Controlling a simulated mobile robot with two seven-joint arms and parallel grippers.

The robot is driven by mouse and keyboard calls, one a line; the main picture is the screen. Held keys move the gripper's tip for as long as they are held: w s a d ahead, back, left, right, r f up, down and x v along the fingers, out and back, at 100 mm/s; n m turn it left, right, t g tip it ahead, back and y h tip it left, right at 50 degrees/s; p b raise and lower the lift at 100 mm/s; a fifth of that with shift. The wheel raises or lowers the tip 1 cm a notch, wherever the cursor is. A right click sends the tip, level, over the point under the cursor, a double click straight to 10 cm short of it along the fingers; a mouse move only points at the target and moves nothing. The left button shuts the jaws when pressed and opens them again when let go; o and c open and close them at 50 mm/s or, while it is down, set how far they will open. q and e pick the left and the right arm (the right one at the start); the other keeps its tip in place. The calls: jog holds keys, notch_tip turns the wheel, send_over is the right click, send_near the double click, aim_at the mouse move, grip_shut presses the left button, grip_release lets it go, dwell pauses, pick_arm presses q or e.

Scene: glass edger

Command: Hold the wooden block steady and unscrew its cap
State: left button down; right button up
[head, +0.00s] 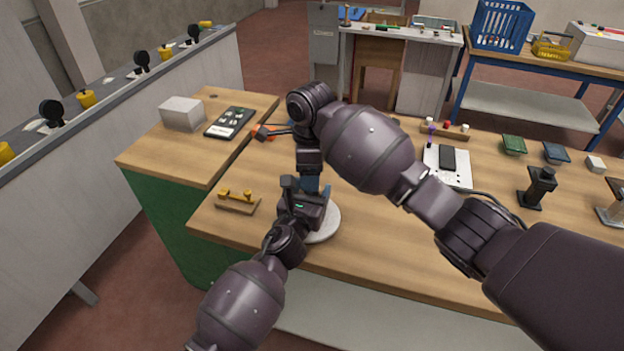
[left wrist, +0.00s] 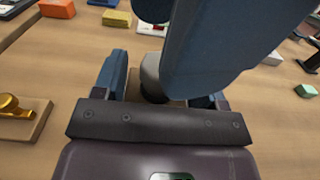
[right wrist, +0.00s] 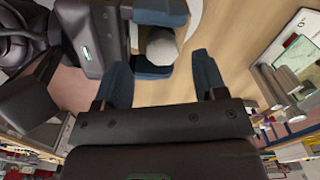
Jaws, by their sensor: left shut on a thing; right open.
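The wooden block with its cap is mostly hidden by my grippers in the head view. My left gripper (head: 308,195) is shut low over a round white disc (head: 326,224) on the table. In the right wrist view a pale grey rounded top (right wrist: 162,47), probably the cap, stands between the left gripper's blue fingers; it also shows in the left wrist view (left wrist: 150,72). The block's wood cannot be made out clearly. My right gripper (right wrist: 162,82) is open and empty, its blue fingers apart close beside the grey top. One right finger crosses the left wrist view.
A wooden holder with a yellow piece (head: 237,201) lies at the table's left front. A white box (head: 183,113) and a black panel (head: 231,122) sit on the left bench. A white board (head: 447,170) and a black stand (head: 537,188) are to the right.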

jog(key=shift+r, duration=0.25)
jog(key=shift+c, duration=1.4)
notch_tip(320, 180, up, 3)
jog(key=m, duration=0.3)
jog(key=shift+d, duration=0.1)
jog(key=shift+f, duration=3.95)
jog(key=c, duration=0.7)
jog(key=shift+n, duration=1.5)
jog(key=shift+c, duration=0.2)
jog(key=o, duration=1)
